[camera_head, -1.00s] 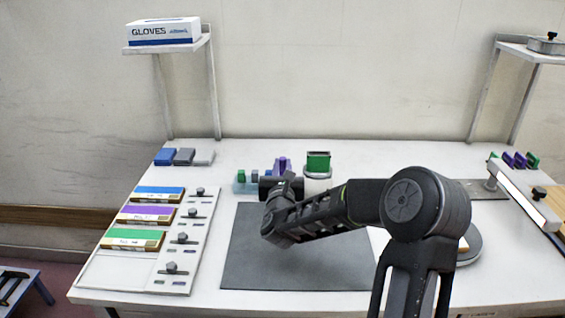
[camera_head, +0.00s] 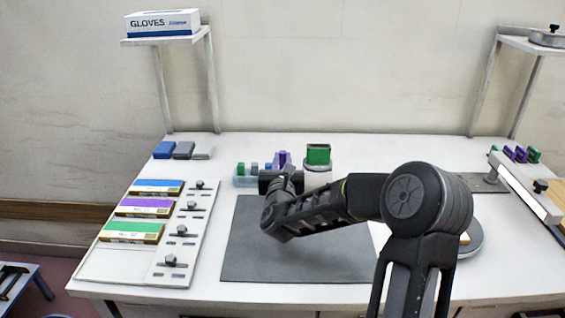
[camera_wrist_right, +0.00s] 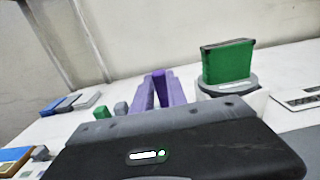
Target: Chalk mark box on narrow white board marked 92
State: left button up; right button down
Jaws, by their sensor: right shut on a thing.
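My right gripper (camera_head: 282,174) is at the back of the table, at the blue tray. It is shut on a purple piece (camera_head: 283,159), which shows as upright purple parts in the right wrist view (camera_wrist_right: 160,90); the fingertips are hard to make out. A light-blue tray (camera_head: 243,182) beside it holds small green, grey and blue pieces. A narrow white board (camera_head: 173,262) with several dark knobs lies at the left, and a slanted white bar (camera_head: 527,190) stands at the right. I cannot read a 92 on either. My left gripper is not in view.
A green block (camera_head: 318,154) sits on a white round container (camera_head: 318,178) just right of the gripper. Boxes with blue, purple and green tops (camera_head: 133,231) lie left. A shelf holds a glove box (camera_head: 162,22).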

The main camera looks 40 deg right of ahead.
jog(key=shift+b, duration=0.55)
dwell(0.7)
jog(key=shift+f, duration=0.15)
dwell(0.5)
jog(key=shift+f+b, duration=0.9)
jog(key=shift+b, duration=0.4)
jog(key=shift+f, duration=0.15)
jog(key=c, duration=1.3)
grip_release()
jog(key=shift+o, duration=0.2)
notch_tip(320, 180, up, 7)
jog(key=p, duration=0.1)
jog(key=shift+p, duration=0.4)
